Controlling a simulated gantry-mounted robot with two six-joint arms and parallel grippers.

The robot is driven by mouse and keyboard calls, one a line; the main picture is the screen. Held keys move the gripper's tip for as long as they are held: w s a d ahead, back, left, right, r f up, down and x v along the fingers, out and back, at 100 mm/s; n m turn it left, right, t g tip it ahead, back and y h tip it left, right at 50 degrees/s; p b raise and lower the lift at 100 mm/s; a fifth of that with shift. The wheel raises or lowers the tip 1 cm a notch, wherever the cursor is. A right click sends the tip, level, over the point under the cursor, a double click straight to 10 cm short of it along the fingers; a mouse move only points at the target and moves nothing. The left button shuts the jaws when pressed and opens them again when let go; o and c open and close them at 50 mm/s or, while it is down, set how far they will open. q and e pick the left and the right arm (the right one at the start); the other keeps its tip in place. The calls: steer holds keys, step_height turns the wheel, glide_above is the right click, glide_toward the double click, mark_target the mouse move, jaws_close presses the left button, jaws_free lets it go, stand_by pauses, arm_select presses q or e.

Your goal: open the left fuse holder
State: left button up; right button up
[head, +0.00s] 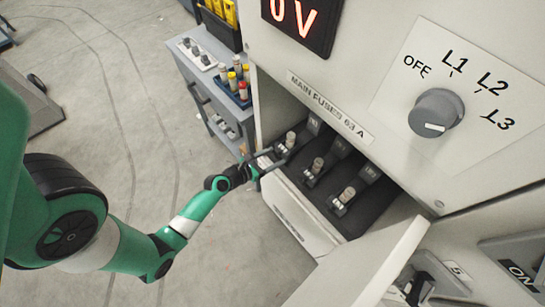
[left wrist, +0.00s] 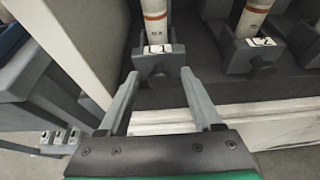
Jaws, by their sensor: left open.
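The left fuse holder (head: 286,146) is the first of three in a row inside the open cabinet bay. It is a dark holder with a pale, banded cartridge fuse in it and a small knob at its front. In the left wrist view the holder (left wrist: 158,66) is straight ahead, with a white label above its knob. My left gripper (head: 270,161) is at the bay's left front edge. Its fingers (left wrist: 160,75) are open, one either side of the knob in the picture, with nothing between them. I cannot tell whether they touch the holder. My right gripper is not in view.
The middle (head: 315,171) and right (head: 344,200) fuse holders stand close to the right. An open cabinet door (head: 365,262) sticks out at the lower right. A grey cart (head: 205,93) with a fuse tray (head: 237,88) stands left of the cabinet. The floor at left is mostly clear.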

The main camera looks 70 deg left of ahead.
arm_select(q)
jaws_close()
stand_by(1.3)
